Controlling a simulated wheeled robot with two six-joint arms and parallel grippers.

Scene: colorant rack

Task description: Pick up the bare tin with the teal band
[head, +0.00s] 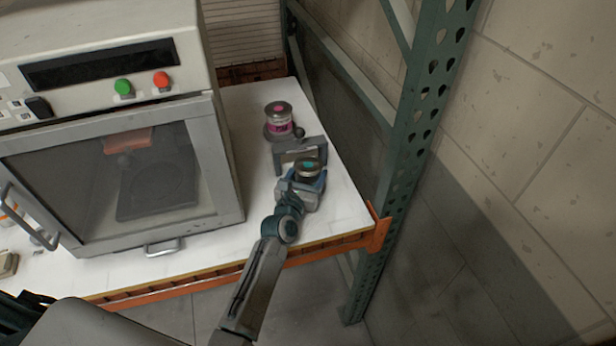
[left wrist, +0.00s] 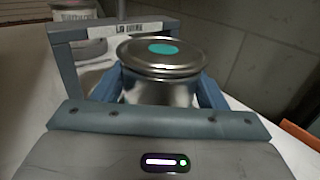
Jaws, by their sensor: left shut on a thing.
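A bare metal tin (head: 308,167) with a teal spot on its lid is near the right end of the white shelf. In the left wrist view the tin (left wrist: 160,75) stands upright between the blue fingers, its lid facing up and its bare metal side showing. Any teal band is hidden. My left gripper (head: 306,179) is shut on this tin; the gripper also shows in the left wrist view (left wrist: 160,95). Whether the tin touches the shelf cannot be told. My right gripper is not in view.
A grey bracket-like stand (head: 301,150) is close behind the tin. A tin with a pink band (head: 279,121) stands farther back. A large oven-like machine (head: 120,120) fills the left. A green perforated post (head: 405,150) rises beyond the shelf's orange edge (head: 330,243).

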